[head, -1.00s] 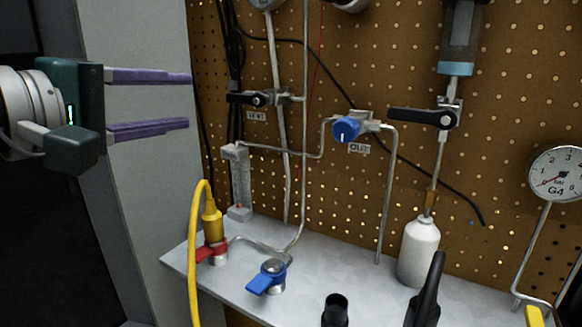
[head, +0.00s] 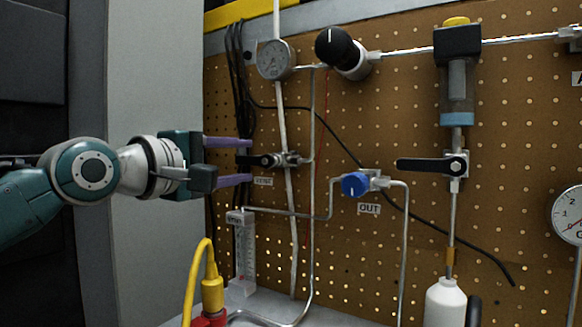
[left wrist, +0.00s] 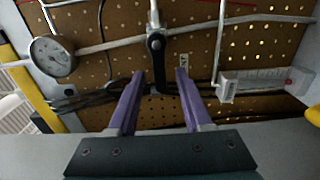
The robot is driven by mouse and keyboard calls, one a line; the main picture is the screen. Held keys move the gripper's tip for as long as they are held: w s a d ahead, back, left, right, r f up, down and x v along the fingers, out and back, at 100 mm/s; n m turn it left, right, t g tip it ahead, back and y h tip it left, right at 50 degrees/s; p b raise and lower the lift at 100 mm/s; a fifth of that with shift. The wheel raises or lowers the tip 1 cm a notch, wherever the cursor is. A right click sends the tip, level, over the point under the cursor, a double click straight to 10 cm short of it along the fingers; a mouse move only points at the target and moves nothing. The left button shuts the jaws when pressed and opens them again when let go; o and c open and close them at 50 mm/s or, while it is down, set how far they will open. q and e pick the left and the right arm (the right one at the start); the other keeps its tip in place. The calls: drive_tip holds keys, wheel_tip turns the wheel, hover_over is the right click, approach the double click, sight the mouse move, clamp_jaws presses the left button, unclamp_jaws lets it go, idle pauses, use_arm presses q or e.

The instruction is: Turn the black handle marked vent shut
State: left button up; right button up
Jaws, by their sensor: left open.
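The black vent handle (head: 266,160) is a lever on a small valve on the pegboard, above a label reading VENT (head: 263,181). It lies level in the head view, its free end towards the left. My left gripper (head: 251,160) is open, with one purple finger above the handle's free end and one below. No clear contact shows. My right gripper is not in view.
A blue OUT knob (head: 354,184) and a second black lever (head: 428,165) sit to the right. A gauge (head: 274,60) and black knob (head: 338,47) are above. A flowmeter (head: 243,252) and yellow connector (head: 211,290) are below. Black cables (head: 241,105) hang behind the fingers.

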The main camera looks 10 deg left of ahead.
use_arm(q)
drive_tip(key=shift+w+d, duration=0.1)
drive_tip(key=shift+w, duration=0.15)
clamp_jaws()
idle(0.3)
